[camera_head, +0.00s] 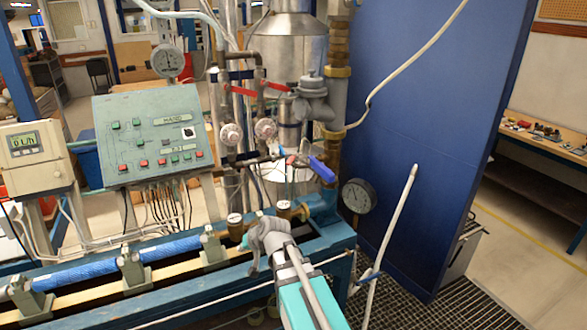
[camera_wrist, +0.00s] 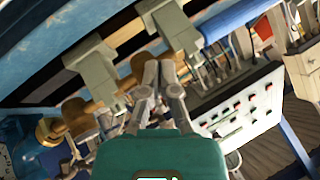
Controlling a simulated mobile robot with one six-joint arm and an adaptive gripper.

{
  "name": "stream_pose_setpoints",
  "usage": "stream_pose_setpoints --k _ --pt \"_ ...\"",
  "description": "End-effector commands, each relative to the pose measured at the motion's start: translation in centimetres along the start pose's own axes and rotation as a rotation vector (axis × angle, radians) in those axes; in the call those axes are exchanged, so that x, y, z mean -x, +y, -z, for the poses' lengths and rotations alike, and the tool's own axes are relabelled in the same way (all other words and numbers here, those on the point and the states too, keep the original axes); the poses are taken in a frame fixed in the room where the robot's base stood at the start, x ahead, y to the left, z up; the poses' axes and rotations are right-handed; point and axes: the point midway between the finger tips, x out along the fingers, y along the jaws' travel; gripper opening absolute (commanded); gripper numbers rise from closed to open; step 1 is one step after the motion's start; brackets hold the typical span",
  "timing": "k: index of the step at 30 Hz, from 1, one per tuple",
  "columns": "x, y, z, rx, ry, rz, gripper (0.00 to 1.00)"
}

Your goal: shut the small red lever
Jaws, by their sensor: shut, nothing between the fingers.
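A small red lever (camera_head: 291,160) sits on the pipework just left of a blue lever handle (camera_head: 322,169) in the head view. It is small there, and its exact angle is hard to tell. Two longer red handles, left (camera_head: 243,91) and right (camera_head: 275,86), sit higher on the vertical pipes. My gripper (camera_head: 262,238) is below and left of the small lever, over the bench rail and apart from the lever. In the wrist view my gripper (camera_wrist: 159,68) has its fingers together with nothing between them. I cannot make out the small red lever in the wrist view.
A green control panel (camera_head: 155,136) and a flow display (camera_head: 33,155) stand at left. A blue pipe (camera_head: 170,248) runs along the bench. A round gauge (camera_head: 358,196) is right of the pipes, before a large blue partition (camera_head: 430,120). Brass fittings (camera_head: 284,209) stand close to my gripper.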

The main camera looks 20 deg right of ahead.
Motion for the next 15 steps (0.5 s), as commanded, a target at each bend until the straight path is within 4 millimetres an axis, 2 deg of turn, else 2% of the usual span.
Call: stream_pose_setpoints --k 1,8,11,15 --pt "-0.4 0.0 2.0 -0.041 0.071 0.041 0.00" --pt "0.4 0.5 10.5 -0.256 0.403 0.206 0.00" --pt "1.5 1.7 13.9 -0.367 0.546 0.260 0.00" --pt "3.4 4.5 18.2 -0.535 0.743 0.316 0.00"
